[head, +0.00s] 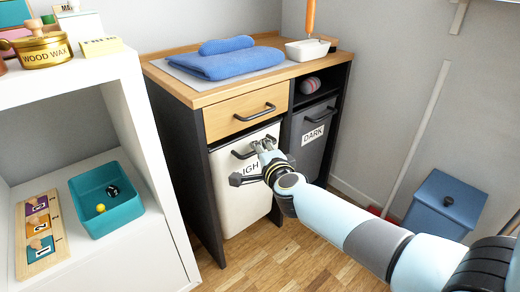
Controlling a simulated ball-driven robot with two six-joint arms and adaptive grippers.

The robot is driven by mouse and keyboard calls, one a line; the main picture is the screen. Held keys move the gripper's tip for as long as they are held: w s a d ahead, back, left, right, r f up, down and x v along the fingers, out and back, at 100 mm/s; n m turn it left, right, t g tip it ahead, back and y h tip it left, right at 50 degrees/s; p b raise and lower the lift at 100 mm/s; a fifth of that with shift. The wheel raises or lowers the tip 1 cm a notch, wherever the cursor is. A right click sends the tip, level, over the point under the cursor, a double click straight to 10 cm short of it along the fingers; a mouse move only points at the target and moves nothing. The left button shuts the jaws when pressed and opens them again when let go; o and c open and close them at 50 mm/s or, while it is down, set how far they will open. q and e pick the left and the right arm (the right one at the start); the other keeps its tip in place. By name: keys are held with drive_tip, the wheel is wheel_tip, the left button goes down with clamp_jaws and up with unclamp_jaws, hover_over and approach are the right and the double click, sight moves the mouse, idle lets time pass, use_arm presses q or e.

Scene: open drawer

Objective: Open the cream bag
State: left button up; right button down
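The cream bag (245,205) is a tall pull-out front in the lower left of the wooden cabinet. It looks closed, nearly flush with the cabinet. Its dark bar handle (238,155) is near its top, partly hidden by my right gripper. A white label on it is partly covered; "IGH" can be read. My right gripper (248,163) is in front of the bag, just at the handle. Its fingers are spread apart, one up by the handle and one to the left over the label. Whether it touches the handle is unclear. My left gripper is not in view.
A wooden drawer (245,111) with a dark handle is right above the bag. A grey bag (313,139) labelled "DARK" is to its right. A white shelf (150,235) stands close on the left. A blue bin (440,207) is at the right. The floor in front is clear.

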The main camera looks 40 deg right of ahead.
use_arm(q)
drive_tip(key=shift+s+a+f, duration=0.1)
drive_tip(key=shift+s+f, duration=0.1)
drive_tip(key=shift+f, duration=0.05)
use_arm(e)
drive_tip(key=s+d, duration=0.1)
drive_tip(key=s, duration=2.3)
drive_tip(key=shift+d+f, duration=0.15)
drive_tip(key=shift+d, duration=0.25)
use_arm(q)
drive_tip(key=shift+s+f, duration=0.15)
use_arm(e)
drive_tip(key=c, duration=1.4)
unclamp_jaws()
drive_tip(key=v, duration=1.2)
